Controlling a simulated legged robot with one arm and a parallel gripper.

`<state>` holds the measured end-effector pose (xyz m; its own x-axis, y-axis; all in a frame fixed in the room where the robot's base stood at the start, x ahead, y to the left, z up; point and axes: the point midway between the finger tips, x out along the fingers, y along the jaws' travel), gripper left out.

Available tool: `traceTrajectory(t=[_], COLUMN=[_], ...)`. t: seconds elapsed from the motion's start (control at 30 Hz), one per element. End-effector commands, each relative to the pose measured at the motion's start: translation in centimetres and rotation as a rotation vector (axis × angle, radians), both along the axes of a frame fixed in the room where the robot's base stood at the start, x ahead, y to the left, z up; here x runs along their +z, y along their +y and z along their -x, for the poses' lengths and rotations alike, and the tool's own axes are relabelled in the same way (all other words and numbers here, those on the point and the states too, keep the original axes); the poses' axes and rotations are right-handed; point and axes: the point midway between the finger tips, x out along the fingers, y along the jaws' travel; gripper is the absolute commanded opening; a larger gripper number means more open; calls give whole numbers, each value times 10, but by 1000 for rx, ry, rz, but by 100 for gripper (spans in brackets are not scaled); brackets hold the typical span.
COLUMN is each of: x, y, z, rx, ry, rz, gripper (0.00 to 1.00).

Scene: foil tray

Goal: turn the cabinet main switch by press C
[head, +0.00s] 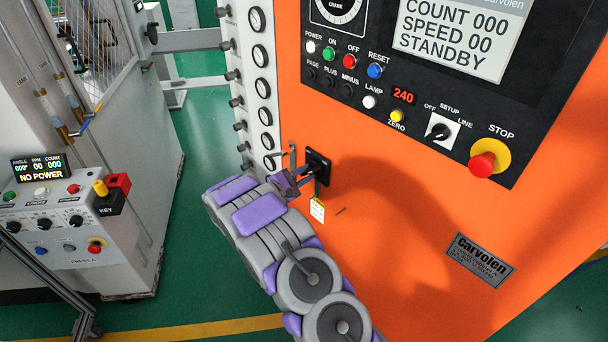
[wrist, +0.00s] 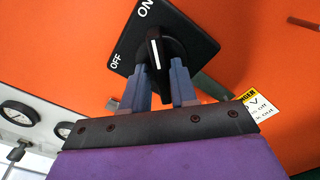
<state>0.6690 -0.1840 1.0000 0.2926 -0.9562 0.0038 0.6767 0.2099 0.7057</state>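The cabinet main switch (head: 318,165) sits low on the left of the orange cabinet front, partly hidden by my gripper in the head view. In the wrist view, the main switch (wrist: 176,46) is a black plate with OFF and ON in white and a black handle with a white line. The line points up the picture, roughly toward ON. My gripper (wrist: 161,75) has one finger on each side of the handle, close against it, and appears shut on it. In the head view my gripper (head: 298,177) reaches the switch from the lower left.
A warning tag (head: 317,210) hangs below the switch. Gauges (head: 263,86) line the white panel at left. The cabinet's black button panel (head: 440,110) is above right. The PRESS A console (head: 60,225), displaying NO POWER, is at left.

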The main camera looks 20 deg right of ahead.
Motion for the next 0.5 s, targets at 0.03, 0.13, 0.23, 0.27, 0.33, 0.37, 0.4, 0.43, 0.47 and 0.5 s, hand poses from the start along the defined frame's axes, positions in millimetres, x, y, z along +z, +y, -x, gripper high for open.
traceTrajectory(t=[0.03, 0.13, 0.23, 0.27, 0.33, 0.37, 0.4, 0.43, 0.47, 0.5], x=[0, 0, 0, 0, 0, 0, 0, 0, 0, 0], y=[0, -2, -3, -3, -4, -4, -4, -4, -5, -5], z=[0, 0, 0, 0, 0, 0, 0, 0, 0, 0], rx=[-1, -1, -1, -1, -2, -3, -3, -3, -3, -3], ry=[0, 0, -1, -1, 0, -1, -1, -2, -2, -1], rz=[-1, -1, -2, -2, -2, -2, -2, -2, -2, -2], gripper=[22, 13, 3, 0, 0, 0, 0, 0, 0, 0])
